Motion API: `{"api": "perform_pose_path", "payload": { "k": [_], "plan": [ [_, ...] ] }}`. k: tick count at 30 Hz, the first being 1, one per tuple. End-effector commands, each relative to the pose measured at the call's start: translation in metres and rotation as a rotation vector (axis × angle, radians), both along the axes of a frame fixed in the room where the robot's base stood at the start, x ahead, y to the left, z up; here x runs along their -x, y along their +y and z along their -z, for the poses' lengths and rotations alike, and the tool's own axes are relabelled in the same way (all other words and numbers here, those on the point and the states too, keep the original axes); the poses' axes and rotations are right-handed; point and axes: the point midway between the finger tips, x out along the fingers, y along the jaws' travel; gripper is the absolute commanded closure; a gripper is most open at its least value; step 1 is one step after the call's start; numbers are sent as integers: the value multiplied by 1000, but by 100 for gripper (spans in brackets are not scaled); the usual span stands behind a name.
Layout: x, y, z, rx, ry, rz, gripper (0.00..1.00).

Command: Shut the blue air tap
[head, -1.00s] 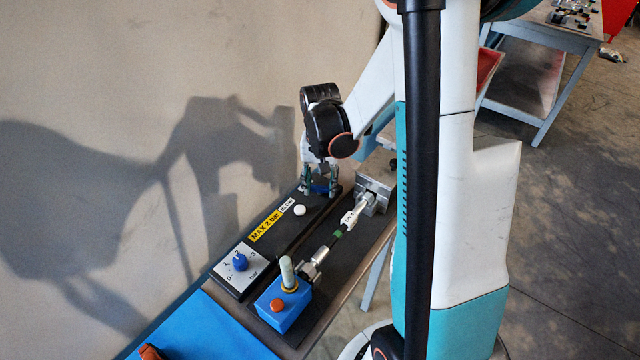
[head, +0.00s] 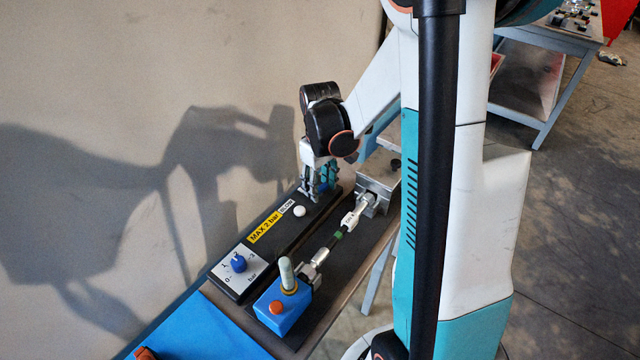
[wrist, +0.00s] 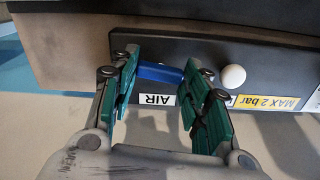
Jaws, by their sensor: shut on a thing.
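The blue air tap (wrist: 160,73) shows in the wrist view as a short blue handle on the black panel, running lengthwise along it beside a white AIR label (wrist: 157,100). My gripper (wrist: 166,88) has one green finger at each end of the handle and is shut on it. In the head view my gripper (head: 320,190) is low over the far end of the black panel (head: 275,240), and its fingers mostly hide the tap.
The panel carries a white button (head: 299,211), a yellow MAX 2 bar label (head: 265,226) and a blue dial knob (head: 238,263). Beside it stand a blue box (head: 283,306) with an orange button and a metal clamp block (head: 378,178). The wall is close on the left.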

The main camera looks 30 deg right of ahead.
Motion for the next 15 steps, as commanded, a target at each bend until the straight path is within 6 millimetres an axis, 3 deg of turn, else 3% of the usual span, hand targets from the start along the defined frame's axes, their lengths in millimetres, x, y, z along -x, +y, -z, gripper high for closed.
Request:
{"api": "perform_pose_path", "payload": {
  "k": [15],
  "plan": [
    [0, 0, 0, 0, 0, -173, 81]
  ]
}}
